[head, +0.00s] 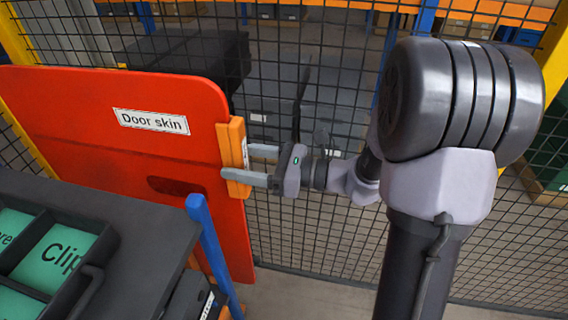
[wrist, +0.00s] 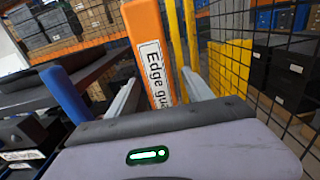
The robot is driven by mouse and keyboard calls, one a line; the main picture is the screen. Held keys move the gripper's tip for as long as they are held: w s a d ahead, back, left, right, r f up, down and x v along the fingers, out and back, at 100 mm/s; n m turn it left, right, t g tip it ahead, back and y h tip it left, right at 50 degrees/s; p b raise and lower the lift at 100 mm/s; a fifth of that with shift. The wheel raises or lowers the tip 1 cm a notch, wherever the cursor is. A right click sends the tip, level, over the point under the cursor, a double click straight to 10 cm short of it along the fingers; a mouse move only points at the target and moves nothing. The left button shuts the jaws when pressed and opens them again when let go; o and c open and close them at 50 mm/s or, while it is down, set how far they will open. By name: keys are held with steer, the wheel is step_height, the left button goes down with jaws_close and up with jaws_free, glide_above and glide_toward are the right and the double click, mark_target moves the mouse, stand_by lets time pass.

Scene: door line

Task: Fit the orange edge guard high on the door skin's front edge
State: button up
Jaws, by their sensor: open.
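The red door skin (head: 90,150), labelled "Door skin", stands upright at the left in the head view. The orange edge guard (head: 236,150) sits upright along the upper part of its right-hand edge. In the wrist view the guard (wrist: 140,25), labelled "Edge guard", stands straight ahead. My gripper (head: 243,164) is open at the guard, one finger to each side of it. In the wrist view the fingers (wrist: 158,88) show gaps beside the guard. How deep the guard sits on the edge is hidden.
A dark table (head: 130,225) with a black bin (head: 95,255) of green compartments stands in front of the door skin at lower left. A blue post (head: 208,245) rises beside it. A black mesh fence (head: 300,230) runs close behind the door skin and my arm.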

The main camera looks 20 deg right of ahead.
steer(key=p+v, duration=0.3)
steer(key=v, duration=1.4)
steer(key=shift+r, duration=0.1)
